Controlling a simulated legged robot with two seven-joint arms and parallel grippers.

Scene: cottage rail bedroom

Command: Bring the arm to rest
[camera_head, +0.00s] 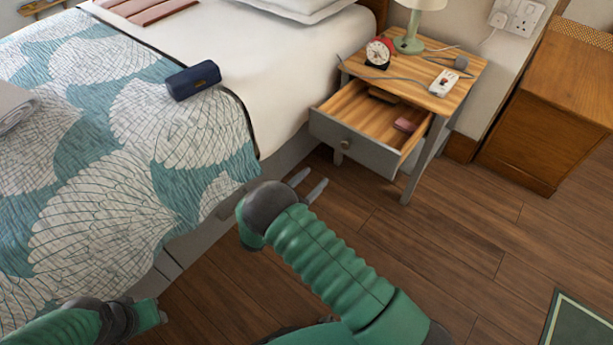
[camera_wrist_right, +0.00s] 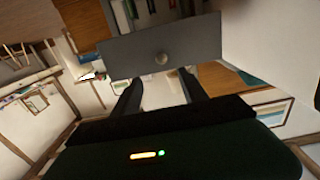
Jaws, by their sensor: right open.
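My right gripper (camera_head: 310,184) is open and empty. It is in front of the nightstand's open drawer (camera_head: 352,148), below and to the left of the knob, apart from it. In the right wrist view, my two dark fingers (camera_wrist_right: 160,92) stand apart, and the grey drawer front (camera_wrist_right: 125,56) with its round knob (camera_wrist_right: 161,59) shows beyond them. My left arm shows at the bottom left of the head view, with its hand end (camera_head: 150,315) low beside the bed; its fingers cannot be made out.
The nightstand (camera_head: 462,82) holds a red alarm clock (camera_head: 379,53), a lamp (camera_head: 409,42) and a white device (camera_head: 444,82). A pink item (camera_head: 405,125) lies in the drawer. The bed (camera_head: 90,130) fills the left, with a blue case (camera_head: 193,80) on it.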

